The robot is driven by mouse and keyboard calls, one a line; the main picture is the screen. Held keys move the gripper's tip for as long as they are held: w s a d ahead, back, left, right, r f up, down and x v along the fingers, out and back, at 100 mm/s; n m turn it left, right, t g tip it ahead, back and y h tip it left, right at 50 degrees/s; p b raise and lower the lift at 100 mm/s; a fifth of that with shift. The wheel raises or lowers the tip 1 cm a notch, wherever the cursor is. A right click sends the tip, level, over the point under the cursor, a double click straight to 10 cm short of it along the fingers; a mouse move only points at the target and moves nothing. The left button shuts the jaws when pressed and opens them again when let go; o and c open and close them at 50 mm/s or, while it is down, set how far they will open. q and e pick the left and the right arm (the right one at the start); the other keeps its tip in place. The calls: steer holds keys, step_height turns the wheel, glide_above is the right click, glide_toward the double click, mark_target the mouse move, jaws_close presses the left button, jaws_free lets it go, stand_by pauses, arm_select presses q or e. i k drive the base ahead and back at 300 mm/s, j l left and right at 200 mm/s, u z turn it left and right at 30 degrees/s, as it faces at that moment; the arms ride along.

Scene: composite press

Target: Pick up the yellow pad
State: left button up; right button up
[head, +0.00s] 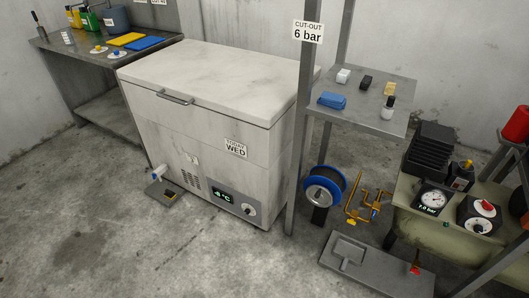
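A small yellow block-like pad (390,88) sits on the grey shelf (385,122) at the right, near its back right side. A flat yellow sheet (126,39) lies on the metal bench at the far left; I cannot tell from the view alone which of the two is called the pad. Neither of my grippers shows in the head view.
The shelf also holds a white block (343,76), a dark block (365,82), a blue block (332,100) and a small bottle (388,108). A chest freezer (215,80) stands between the bench (65,45) and the shelf post. A compressor (430,215) stands right. Front left floor is clear.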

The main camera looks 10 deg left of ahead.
mark_target(170, 194)
steer(key=u, duration=1.25)
steer(key=i+j+u, duration=0.45)
steer(key=i, duration=0.6)
steer(key=i+u, duration=0.3)
steer(key=i, duration=0.6)
steer(key=i+j+z, duration=0.1)
steer(key=i+z, duration=0.3)
steer(key=i+j+z, duration=0.25)
steer(key=i+z, duration=0.2)
steer(key=i, duration=0.05)
